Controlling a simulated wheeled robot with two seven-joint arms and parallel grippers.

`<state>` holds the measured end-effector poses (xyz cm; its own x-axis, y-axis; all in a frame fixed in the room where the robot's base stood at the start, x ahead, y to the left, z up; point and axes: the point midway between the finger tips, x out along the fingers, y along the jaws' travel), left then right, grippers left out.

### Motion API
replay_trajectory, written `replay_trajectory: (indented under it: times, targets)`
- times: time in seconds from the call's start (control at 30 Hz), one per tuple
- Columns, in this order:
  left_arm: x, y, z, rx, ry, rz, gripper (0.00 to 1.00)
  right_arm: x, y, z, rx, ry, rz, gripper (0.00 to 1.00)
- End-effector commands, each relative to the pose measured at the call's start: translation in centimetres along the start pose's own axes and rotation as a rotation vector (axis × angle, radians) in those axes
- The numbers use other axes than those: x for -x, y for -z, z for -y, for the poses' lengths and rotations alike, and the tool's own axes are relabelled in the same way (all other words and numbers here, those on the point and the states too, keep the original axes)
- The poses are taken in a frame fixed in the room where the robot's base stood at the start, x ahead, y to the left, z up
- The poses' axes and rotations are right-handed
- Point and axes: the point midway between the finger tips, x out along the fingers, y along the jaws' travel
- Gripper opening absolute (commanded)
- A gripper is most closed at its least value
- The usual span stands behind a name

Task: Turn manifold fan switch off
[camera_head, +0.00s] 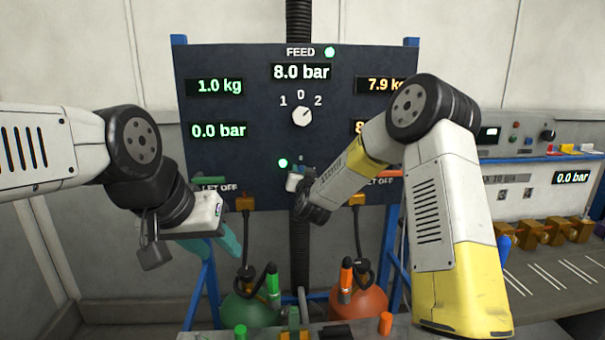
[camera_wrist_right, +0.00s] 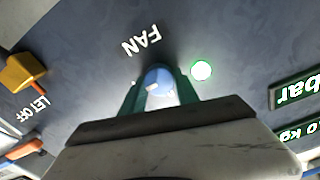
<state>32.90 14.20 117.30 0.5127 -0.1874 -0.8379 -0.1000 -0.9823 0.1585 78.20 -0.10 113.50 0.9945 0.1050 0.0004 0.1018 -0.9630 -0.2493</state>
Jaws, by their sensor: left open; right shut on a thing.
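The dark panel (camera_head: 240,165) stands upright ahead of me. In the head view my right gripper (camera_head: 297,178) is at the panel's lower middle and largely hides the switch. The green lamp (camera_wrist_right: 201,70) beside the switch is lit, and it also shows in the head view (camera_head: 283,163). My left gripper (camera_head: 229,240) is open and empty, left of the panel's lower part.
A feed dial (camera_head: 302,115) marked 1, 0, 2 sits above. Green (camera_head: 250,308) and orange (camera_head: 358,302) cylinders stand below the panel. A bench (camera_head: 560,270) with brass valves is at right.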

Motion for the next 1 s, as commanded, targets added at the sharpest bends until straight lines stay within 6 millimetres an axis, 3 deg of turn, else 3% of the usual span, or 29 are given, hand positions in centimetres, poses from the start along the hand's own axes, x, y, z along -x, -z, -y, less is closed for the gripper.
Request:
replay_trajectory:
  times: [0.37,1.0]
  targets:
    - [0.0,0.0,0.0,0.0,0.0,0.0,0.42,0.04,-0.01,0.24,0.185,0.002,0.0,0.0]
    - [0.0,0.0,0.0,0.0,0.0,0.0,0.42,0.04,-0.22,0.46,0.785,0.002,0.001,0.0]
